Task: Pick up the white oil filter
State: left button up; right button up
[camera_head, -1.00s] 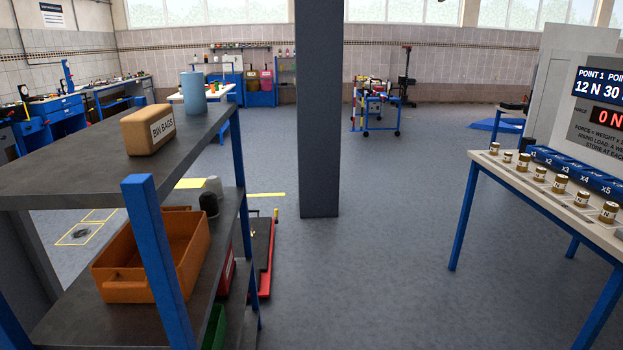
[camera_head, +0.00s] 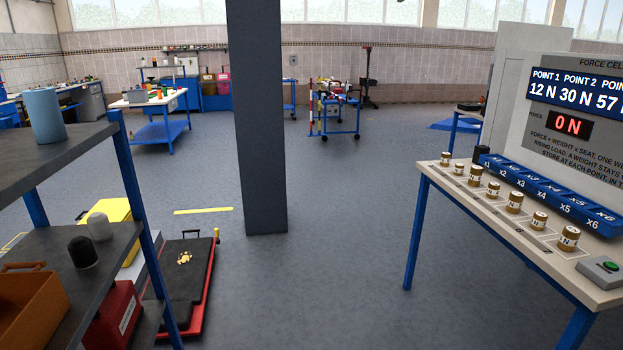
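A white, round-topped cylinder (camera_head: 100,226), which looks like the white oil filter, stands upright on the middle shelf of the rack at the left. A similar black cylinder (camera_head: 82,252) stands just in front of it, close beside it. The white one is small in view and its lower part is partly covered by the black one. Neither of my grippers is in view.
The shelf rack (camera_head: 60,165) has blue posts, a blue roll (camera_head: 43,115) on top and an orange bin (camera_head: 30,305) below. A red-framed board (camera_head: 190,275) lies on the floor. A pillar (camera_head: 258,120) stands ahead. A table (camera_head: 540,240) holds brass weights. The middle floor is clear.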

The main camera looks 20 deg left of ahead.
aim_at(100, 228)
jog(key=i+j+u, duration=0.15)
jog(key=i+u, duration=0.75)
jog(key=i+l+u, duration=0.15)
jog(key=i+u, duration=0.15)
jog(key=u, duration=0.15)
jog(key=i+l+u, duration=0.25)
jog(key=u, duration=0.2)
jog(key=i+l, duration=0.05)
jog(key=i, duration=0.05)
